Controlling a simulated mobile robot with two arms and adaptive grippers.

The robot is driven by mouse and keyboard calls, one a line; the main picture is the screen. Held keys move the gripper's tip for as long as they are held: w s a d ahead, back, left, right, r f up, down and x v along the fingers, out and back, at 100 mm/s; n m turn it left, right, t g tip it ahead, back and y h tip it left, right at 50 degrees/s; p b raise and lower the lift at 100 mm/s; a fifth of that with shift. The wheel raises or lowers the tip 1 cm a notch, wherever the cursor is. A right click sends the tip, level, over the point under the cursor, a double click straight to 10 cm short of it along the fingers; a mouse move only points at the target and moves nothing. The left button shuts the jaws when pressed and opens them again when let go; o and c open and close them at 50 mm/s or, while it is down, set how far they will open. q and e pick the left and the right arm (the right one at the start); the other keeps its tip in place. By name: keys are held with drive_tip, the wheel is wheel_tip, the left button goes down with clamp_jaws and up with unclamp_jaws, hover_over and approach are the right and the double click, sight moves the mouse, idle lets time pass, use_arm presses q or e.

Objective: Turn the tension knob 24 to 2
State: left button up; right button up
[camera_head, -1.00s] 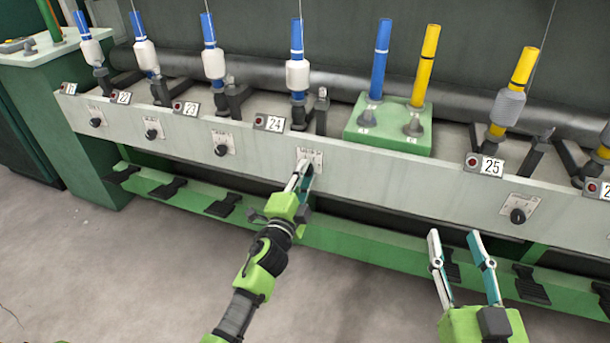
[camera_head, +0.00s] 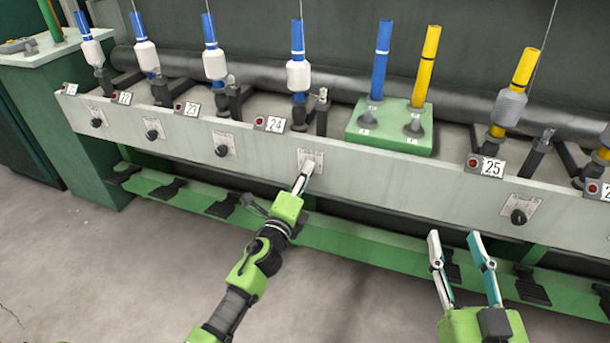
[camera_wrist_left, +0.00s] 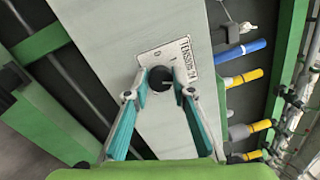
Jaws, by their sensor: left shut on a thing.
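The knob of tension 24 is a dark round knob (camera_wrist_left: 160,79) on a white plate marked "TENSION 24" (camera_wrist_left: 181,58) in the left wrist view. In the head view the plate (camera_head: 312,158) sits on the pale front rail below the number 24 label (camera_head: 275,125). My left gripper (camera_head: 303,177) reaches the plate and hides the knob there. In the left wrist view its fingertips (camera_wrist_left: 160,82) are on both sides of the knob, shut on it. My right gripper (camera_head: 453,238) is open and empty in front of the rail, to the right.
Other knobs sit along the rail, such as those under 23 (camera_head: 221,151) and 25 (camera_head: 518,217). A green block (camera_head: 390,138) with a blue and a yellow bobbin stands on the ledge right of 24. A green lower rail (camera_head: 350,239) with black pedals runs below.

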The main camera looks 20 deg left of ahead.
idle(0.3)
use_arm(q)
drive_tip(key=o, duration=1.1)
drive_tip(key=shift+s, duration=0.1)
drive_tip(key=s, duration=1.1)
drive_tip(key=shift+s+a+f, duration=0.3)
drive_tip(key=shift+s+f, duration=0.1)
drive_tip(key=shift+f, duration=0.05)
